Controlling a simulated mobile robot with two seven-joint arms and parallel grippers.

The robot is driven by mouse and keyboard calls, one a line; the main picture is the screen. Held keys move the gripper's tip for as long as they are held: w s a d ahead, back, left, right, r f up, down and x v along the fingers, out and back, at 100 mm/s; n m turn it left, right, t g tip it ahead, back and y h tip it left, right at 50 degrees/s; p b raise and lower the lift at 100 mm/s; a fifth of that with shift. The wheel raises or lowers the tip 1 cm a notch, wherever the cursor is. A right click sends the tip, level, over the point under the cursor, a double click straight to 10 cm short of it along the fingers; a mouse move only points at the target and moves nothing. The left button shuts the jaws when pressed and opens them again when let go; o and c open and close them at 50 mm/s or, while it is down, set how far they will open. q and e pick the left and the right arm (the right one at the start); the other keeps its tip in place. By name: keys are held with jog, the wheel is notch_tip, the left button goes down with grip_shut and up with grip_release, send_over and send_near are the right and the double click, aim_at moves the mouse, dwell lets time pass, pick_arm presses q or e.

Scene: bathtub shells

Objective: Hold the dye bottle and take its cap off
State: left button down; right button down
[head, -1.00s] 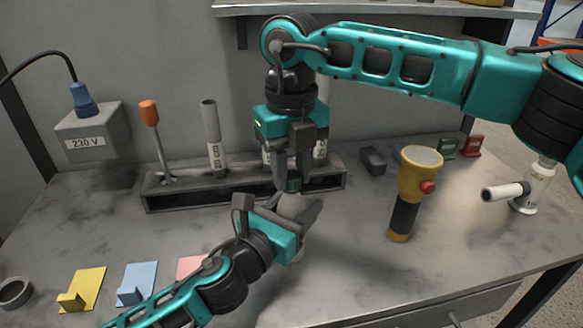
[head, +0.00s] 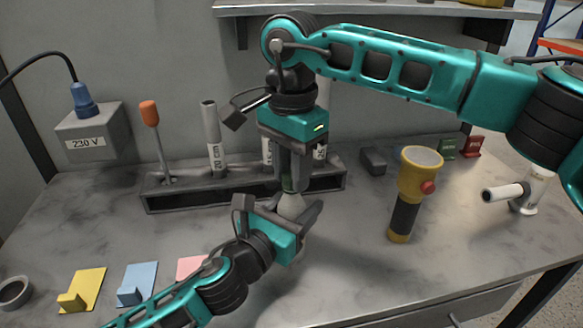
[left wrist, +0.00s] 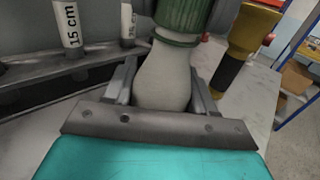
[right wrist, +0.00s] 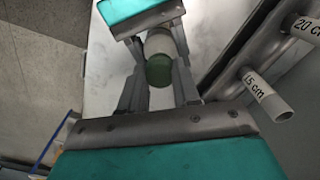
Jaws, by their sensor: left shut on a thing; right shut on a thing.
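The dye bottle (head: 291,205) is a pale, rounded bottle, held upright by my left gripper (head: 297,212) above the table. Its body shows between the left fingers in the left wrist view (left wrist: 165,80). The green cap (left wrist: 180,22) is at the bottle's top, and it also shows in the right wrist view (right wrist: 159,70). My right gripper (head: 290,185) comes down from above and is shut on the green cap. The cap appears to sit on the bottle's neck; whether it is loose I cannot tell. Fingers hide much of the cap in the head view.
A dark rack (head: 200,196) with tubes and an orange-handled screwdriver (head: 150,118) stands behind the grippers. A yellow flashlight (head: 408,195) stands to the right. The table between bottle and flashlight is clear.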

jog(key=n, duration=0.5)
jog(key=shift+n, duration=0.4)
jog(key=n, duration=0.5)
jog(key=shift+r, duration=0.25)
jog(key=shift+r, duration=0.9)
jog(key=shift+r, duration=2)
pick_arm(q)
jog(key=shift+c, duration=1.4)
grip_release()
